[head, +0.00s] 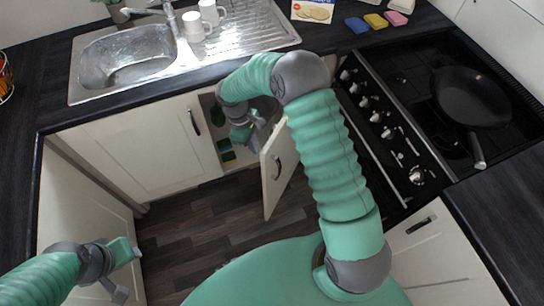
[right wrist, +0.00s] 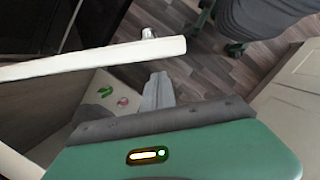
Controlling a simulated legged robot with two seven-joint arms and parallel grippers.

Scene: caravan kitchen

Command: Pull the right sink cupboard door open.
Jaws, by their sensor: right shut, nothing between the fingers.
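The right sink cupboard door (head: 279,168) stands partly open, swung out from the counter front, with its dark handle on the outer face. The same door shows edge-on in the right wrist view (right wrist: 95,60). My right gripper (head: 240,133) is at the cupboard opening, on the inner side of the door. Its fingers (right wrist: 158,92) are together and empty, close to the door's free edge; I cannot tell whether they touch it. My left gripper (head: 136,252) is low at the left, away from this door; its jaw state is unclear.
The left cupboard door (head: 150,145) is closed. Green and yellow items (head: 227,150) sit inside the open cupboard. The stove (head: 400,120) with a black pan (head: 472,97) is at the right. Sink (head: 125,60) and white mugs (head: 196,27) are above. Dark floor (head: 195,225) lies clear below.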

